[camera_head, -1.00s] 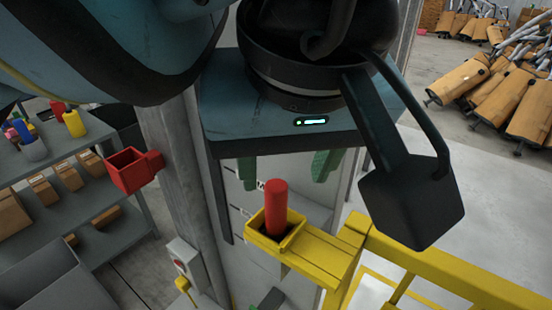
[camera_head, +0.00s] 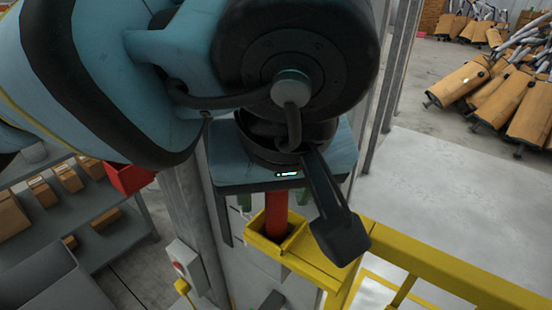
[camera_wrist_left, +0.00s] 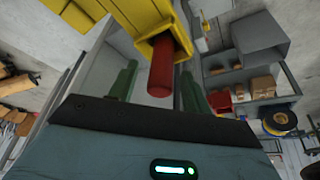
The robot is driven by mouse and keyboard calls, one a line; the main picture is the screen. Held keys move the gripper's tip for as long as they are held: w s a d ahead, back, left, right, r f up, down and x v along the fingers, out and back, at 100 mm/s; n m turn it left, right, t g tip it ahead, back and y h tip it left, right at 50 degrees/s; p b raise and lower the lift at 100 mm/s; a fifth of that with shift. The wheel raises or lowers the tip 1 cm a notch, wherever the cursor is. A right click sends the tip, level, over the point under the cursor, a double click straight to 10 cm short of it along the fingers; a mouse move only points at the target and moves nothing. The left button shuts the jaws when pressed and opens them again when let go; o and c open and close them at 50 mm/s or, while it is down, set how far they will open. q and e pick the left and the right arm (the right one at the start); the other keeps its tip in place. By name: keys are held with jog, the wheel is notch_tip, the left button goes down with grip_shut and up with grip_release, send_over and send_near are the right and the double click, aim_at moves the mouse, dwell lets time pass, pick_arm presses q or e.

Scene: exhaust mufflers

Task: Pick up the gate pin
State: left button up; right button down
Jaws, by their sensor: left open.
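The gate pin is a red cylinder (camera_head: 276,214) standing upright in a yellow square socket (camera_head: 258,240) at the end of a yellow rail. The pin also shows in the left wrist view (camera_wrist_left: 160,78), poking out of the socket. My left gripper (camera_head: 273,200) is above the socket, pointing down, its green fingers apart. In the left wrist view the fingers (camera_wrist_left: 160,88) lie on either side of the pin's line, with gaps visible. The gripper body hides the pin's top in the head view. My right gripper is not in view.
A yellow rail (camera_head: 440,272) runs off to the right from the socket. Shelves with boxes (camera_head: 68,177) are further left. Mufflers (camera_head: 490,90) lie at the back right. Open floor lies between.

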pick_arm(q)
jog(key=shift+w+f, duration=0.15)
jog(key=shift+f, duration=0.2)
grip_shut()
jog(key=shift+r, duration=0.1)
notch_tip(320, 180, up, 10)
jog(key=shift+p, duration=0.5)
